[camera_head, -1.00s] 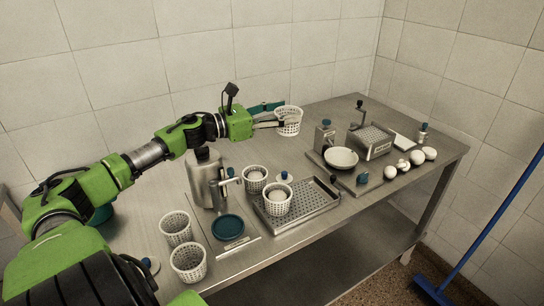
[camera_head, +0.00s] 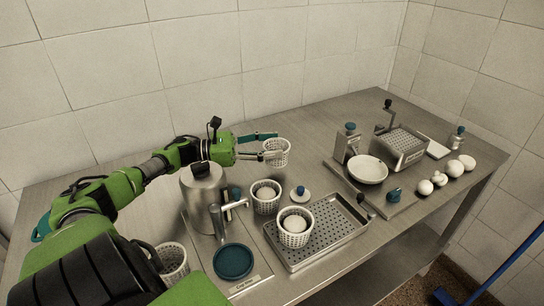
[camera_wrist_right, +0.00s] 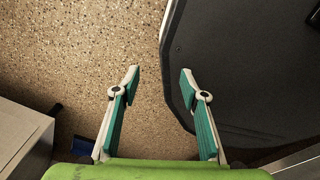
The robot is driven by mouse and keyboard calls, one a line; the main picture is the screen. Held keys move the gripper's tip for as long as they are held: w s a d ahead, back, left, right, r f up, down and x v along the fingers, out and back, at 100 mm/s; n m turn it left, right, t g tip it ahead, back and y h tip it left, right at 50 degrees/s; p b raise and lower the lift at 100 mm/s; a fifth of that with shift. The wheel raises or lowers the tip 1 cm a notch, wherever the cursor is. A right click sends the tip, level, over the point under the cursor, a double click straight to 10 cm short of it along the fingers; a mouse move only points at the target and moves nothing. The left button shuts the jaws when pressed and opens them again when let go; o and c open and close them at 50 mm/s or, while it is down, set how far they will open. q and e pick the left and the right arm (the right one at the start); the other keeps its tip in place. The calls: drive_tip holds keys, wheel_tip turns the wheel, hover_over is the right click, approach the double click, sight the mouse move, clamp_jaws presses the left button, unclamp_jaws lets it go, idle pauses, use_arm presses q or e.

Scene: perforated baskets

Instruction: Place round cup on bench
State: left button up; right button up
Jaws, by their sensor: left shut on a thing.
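A white perforated round cup (camera_head: 280,161) is at the back of the steel bench (camera_head: 318,120) in the head view. My left gripper (camera_head: 277,145) is shut on it, with one finger on its near side and the other at its far side. The cup looks upright; I cannot tell whether its base touches the bench. My right gripper (camera_wrist_right: 158,86) shows in the right wrist view, open and empty, above the speckled floor.
Two perforated cups with white contents, one at the tray (camera_head: 330,236) and one on it (camera_head: 296,238), stand in front. A metal dispenser (camera_head: 203,190) is near my left arm.

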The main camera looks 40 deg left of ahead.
use_arm(q)
wheel_tip(320, 180, down, 4)
drive_tip(key=shift+r, duration=0.15)
drive_tip(key=o, duration=0.9)
drive_tip(key=shift+c, duration=0.2)
drive_tip(key=shift+s+a, duration=0.15)
drive_tip(key=b+v, duration=0.1)
drive_tip(key=v, duration=1)
drive_tip(key=shift+b, duration=0.3)
drive_tip(key=shift+s+a, duration=0.2)
drive_tip(key=shift+a, duration=0.05)
use_arm(e)
drive_tip(key=shift+w+a+f, duration=0.65)
drive_tip(key=shift+w+f, duration=0.05)
drive_tip(key=shift+w, duration=0.05)
drive_tip(key=shift+a, duration=0.2)
